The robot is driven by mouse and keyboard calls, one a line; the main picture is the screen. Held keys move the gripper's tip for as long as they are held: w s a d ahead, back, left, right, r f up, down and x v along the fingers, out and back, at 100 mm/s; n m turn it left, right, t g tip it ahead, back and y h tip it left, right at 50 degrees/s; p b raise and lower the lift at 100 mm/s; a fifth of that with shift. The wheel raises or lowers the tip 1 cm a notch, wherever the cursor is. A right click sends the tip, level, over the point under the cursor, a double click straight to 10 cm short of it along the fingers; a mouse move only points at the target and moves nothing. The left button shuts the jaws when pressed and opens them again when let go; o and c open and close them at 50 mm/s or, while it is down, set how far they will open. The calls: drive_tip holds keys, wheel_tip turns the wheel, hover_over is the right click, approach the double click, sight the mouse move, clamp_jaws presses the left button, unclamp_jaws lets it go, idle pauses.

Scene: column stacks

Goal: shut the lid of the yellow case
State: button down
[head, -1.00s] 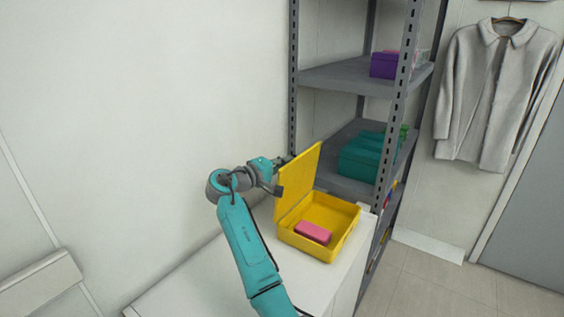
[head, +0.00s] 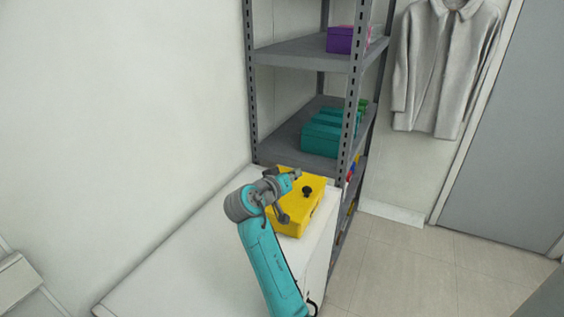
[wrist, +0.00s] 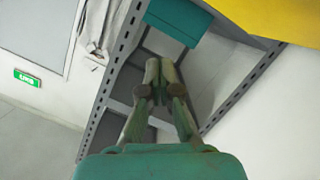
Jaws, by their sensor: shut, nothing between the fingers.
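The yellow case (head: 296,224) stands on the white counter in front of the shelf rack. The pink block inside is hidden. My arm covers the left side of the case, so I cannot tell whether a small gap is left there. My gripper (head: 295,174) is at the far left part of the lid; whether it touches is unclear. In the wrist view its fingers (wrist: 160,84) are together and empty, with part of the yellow case (wrist: 282,20) at the top right.
The white counter (head: 180,265) is clear to the left. A grey shelf rack (head: 290,50) stands right behind the case, holding teal boxes (head: 322,140) and a purple box (head: 341,40). A grey jacket (head: 440,70) hangs on the wall. Floor is open at the right.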

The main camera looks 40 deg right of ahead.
sight(310, 200)
drive_tip(key=s+f+m, duration=0.1)
drive_tip(key=f, duration=0.1)
drive_tip(key=s+d+f+m, duration=0.1)
drive_tip(key=f, duration=0.1)
drive_tip(key=s+f+m+t, duration=0.1)
drive_tip(key=f, duration=0.2)
drive_tip(key=shift+s+d+f+m+y, duration=0.1)
drive_tip(key=shift+s+d+m+y, duration=0.05)
drive_tip(key=shift+s+m+y, duration=0.2)
drive_tip(key=shift+s+f, duration=0.15)
drive_tip(key=shift+f, duration=1.1)
drive_tip(key=shift+f, duration=0.2)
